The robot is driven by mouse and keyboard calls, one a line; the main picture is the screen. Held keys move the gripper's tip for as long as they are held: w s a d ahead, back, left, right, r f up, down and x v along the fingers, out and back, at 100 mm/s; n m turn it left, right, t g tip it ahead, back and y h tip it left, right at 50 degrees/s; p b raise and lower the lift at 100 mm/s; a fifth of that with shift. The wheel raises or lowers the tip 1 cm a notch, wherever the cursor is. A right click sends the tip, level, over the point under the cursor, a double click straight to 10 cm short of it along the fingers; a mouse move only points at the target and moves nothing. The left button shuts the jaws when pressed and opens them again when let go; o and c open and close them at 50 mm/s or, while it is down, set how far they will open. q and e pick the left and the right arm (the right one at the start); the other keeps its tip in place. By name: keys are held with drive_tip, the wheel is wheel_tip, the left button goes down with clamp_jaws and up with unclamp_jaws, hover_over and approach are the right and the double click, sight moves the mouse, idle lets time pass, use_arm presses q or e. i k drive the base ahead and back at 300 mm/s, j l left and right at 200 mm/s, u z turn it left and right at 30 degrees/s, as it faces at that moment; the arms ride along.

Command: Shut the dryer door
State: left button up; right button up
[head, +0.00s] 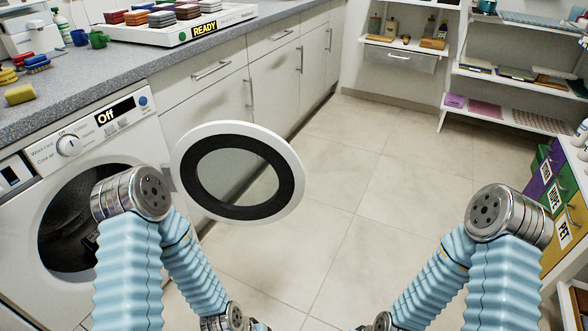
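The white dryer (95,160) stands at the left under the counter, and its display reads "Off". Its round door (290,150), a white ring with a black inner band and grey glass, stands open. It is swung out to the right from the hinge at the right of the opening. The dark drum opening (62,225) is partly hidden behind my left arm. My two arms bend at raised elbows and run back down to the bottom edge. Both grippers are below the picture, so their fingers do not show.
White cabinets (235,95) run behind the door. Shelves (510,75) stand at the back right, and labelled coloured bins (557,205) at the right. The tiled floor between is clear.

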sight(181, 175)
drive_tip(key=i+l+z, duration=0.15)
drive_tip(key=i+z, duration=0.15)
drive_tip(key=i, duration=0.3)
drive_tip(key=i+z, duration=0.25)
drive_tip(key=i, duration=1.1)
drive_tip(key=i+l+u, duration=0.15)
drive_tip(key=i, duration=0.6)
drive_tip(key=i+l, duration=0.1)
drive_tip(key=i, duration=0.65)
drive_tip(key=u, duration=1.55)
drive_tip(key=l+u, duration=0.1)
drive_tip(key=u, duration=0.45)
drive_tip(key=i+l+u, duration=0.1)
drive_tip(key=u, duration=1.45)
drive_tip(key=l+u, duration=0.1)
drive_tip(key=u, duration=0.4)
drive_tip(key=k+l+z, duration=0.2)
drive_tip(key=l, duration=0.15)
